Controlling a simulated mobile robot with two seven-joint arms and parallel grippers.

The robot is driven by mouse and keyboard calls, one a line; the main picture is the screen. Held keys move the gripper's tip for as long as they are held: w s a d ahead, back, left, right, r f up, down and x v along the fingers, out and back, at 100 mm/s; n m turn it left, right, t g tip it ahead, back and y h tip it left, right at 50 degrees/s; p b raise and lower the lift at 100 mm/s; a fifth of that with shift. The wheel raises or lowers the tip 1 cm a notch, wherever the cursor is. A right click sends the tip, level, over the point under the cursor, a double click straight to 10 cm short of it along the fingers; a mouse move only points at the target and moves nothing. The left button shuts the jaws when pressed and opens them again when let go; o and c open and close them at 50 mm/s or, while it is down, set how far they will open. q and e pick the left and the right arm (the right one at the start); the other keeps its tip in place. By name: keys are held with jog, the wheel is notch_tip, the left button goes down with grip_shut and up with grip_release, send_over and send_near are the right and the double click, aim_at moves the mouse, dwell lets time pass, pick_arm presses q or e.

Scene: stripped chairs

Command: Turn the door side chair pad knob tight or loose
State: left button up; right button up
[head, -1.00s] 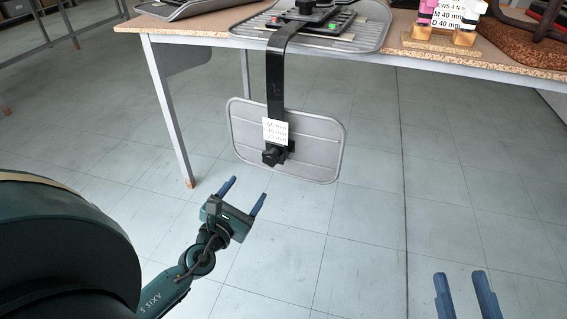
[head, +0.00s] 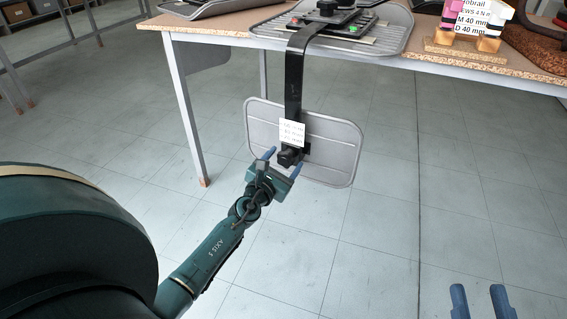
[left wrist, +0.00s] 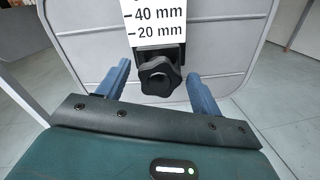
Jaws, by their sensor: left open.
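The black star-shaped knob (left wrist: 158,76) sits on the grey chair pad (left wrist: 222,45), just under a white label (left wrist: 156,20) that reads 40 mm and 20 mm. In the head view the pad (head: 335,150) hangs below the table on a black bar (head: 294,80), with the knob (head: 288,157) near the bar's lower end. My left gripper (head: 282,158) is open at the knob; in the left wrist view its blue fingers (left wrist: 160,85) stand on either side of the knob with gaps visible. My right gripper (head: 478,290) shows two spread fingertips over the floor, empty.
A table (head: 186,100) with a chipboard top carries the chair seat (head: 385,38). Its grey leg stands left of the pad. A wooden stand (head: 465,48) with pink-and-white pieces is at the right. Open floor lies below the pad.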

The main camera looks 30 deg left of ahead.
pick_arm(q)
jog(key=shift+w, duration=0.1)
jog(key=shift+c, duration=0.6)
jog(key=c, duration=0.9)
